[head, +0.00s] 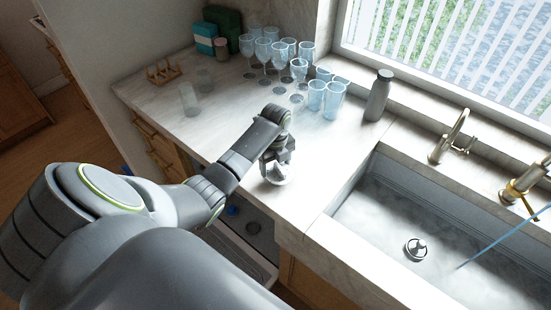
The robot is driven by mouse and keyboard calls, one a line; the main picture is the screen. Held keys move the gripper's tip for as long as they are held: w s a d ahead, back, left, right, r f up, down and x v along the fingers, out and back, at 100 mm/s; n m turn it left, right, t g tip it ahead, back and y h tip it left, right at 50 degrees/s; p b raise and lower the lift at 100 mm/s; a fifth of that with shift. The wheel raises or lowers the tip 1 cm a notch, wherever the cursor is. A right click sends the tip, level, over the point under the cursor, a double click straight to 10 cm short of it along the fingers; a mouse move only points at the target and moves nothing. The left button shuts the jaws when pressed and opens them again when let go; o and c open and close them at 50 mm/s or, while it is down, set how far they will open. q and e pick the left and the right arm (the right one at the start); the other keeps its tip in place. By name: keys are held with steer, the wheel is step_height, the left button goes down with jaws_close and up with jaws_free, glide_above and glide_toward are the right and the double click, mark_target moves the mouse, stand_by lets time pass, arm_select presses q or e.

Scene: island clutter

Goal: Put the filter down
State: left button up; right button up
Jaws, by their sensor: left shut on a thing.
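My left gripper (278,158) reaches over the pale marble counter (225,130), near its front edge and left of the sink. Its fingers point down and are shut on a small, pale, round thing, which I take to be the filter (279,177). The filter is at or just above the counter top; I cannot tell whether it touches. The gripper hides its upper part. My right gripper is not in view.
Several glasses (265,52) stand at the back of the counter. A grey bottle (378,95) stands by the window. The sink (375,225), with a metal drain piece (416,248) and a faucet (450,138), is at right. An open drawer (240,245) lies below the counter.

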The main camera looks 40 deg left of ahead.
arm_select(q)
steer(key=shift+f+b, duration=0.35)
steer(key=shift+f, duration=0.3)
stand_by(0.4)
steer(key=o, duration=1.1)
